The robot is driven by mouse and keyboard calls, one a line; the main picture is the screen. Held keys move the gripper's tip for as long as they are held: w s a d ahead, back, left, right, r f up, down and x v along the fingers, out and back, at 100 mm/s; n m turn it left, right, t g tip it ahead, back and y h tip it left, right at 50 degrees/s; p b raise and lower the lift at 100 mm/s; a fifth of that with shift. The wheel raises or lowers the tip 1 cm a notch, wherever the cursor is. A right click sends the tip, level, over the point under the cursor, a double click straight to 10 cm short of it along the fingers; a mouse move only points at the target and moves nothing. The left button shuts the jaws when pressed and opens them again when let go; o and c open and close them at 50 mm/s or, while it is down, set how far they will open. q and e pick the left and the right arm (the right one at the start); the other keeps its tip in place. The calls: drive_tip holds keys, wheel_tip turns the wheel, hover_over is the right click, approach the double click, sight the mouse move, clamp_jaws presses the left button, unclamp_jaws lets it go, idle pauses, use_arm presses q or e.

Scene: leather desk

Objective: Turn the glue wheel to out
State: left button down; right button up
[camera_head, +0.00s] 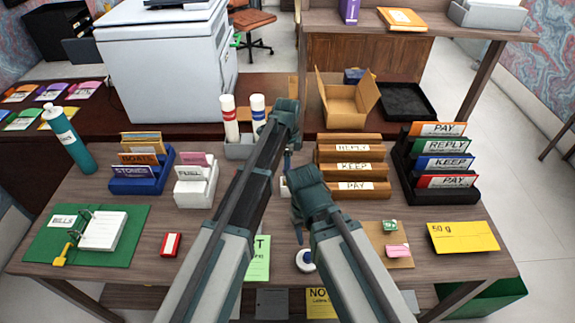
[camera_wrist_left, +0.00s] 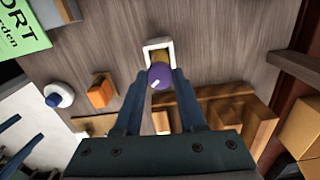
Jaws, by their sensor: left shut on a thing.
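A purple round wheel (camera_wrist_left: 160,75) with a white mark on it sits between the fingertips of my left gripper (camera_wrist_left: 158,84) in the left wrist view. The fingers are shut on its sides. A white square frame (camera_wrist_left: 158,44) and a yellow-brown part show just beyond the wheel. The white mark points to the lower left in that view. In the head view my left gripper (camera_head: 287,163) reaches down beside the wooden sorter, and the wheel is hidden there. My right gripper (camera_head: 299,232) hangs low over the desk; its jaws are too unclear to tell.
The wooden sorter (camera_head: 352,168) stands close on the right. A grey holder (camera_head: 240,148) with red and blue capped tubes stands behind left. A white file box (camera_head: 196,190) is left. A blue-and-white round thing (camera_head: 305,261) and a green paper (camera_head: 258,258) lie in front.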

use_arm(q)
drive_tip(key=shift+n, duration=11.5)
